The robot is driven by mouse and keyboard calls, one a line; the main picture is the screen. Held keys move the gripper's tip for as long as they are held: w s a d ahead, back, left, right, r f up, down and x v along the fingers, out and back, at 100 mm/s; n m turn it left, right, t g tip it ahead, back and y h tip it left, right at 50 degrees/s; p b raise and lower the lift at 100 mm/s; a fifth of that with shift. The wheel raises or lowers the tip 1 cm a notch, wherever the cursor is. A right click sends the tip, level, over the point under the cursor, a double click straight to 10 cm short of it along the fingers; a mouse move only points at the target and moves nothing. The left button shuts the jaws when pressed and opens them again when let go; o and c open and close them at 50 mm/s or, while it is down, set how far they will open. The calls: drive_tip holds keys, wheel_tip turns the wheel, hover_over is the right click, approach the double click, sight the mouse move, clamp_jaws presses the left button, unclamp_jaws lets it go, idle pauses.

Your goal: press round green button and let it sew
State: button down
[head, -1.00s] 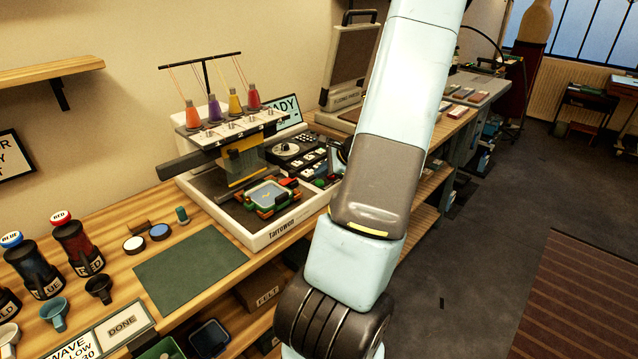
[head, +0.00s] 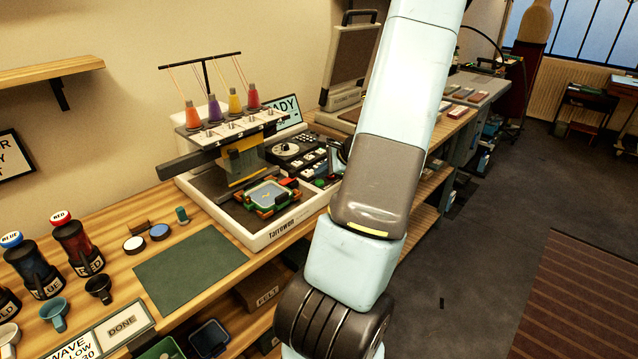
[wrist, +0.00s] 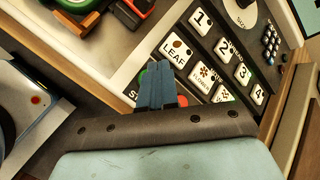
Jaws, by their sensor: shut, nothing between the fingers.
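The white embroidery machine (head: 285,230) stands on the wooden bench with thread spools on top. A green-framed hoop (head: 250,208) lies on its bed below the sewing head (head: 243,161). The round green button shows as a small green spot (head: 319,183) at the panel's front, beside my arm. In the wrist view my gripper (wrist: 161,84) is shut and empty, its blue-grey fingertips over the panel next to the LEAF key (wrist: 173,52). A bit of green shows just left of the fingers; they hide most of that spot. I cannot tell whether they touch it.
Number keys (wrist: 222,48) lie right of the fingers. A green mat (head: 190,266), labelled bottles (head: 77,240) and small cups (head: 55,314) are on the bench at left. A press (head: 349,75) stands behind my arm.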

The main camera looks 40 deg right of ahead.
drive_tip(key=shift+f, duration=0.1)
drive_tip(key=shift+f, duration=0.25)
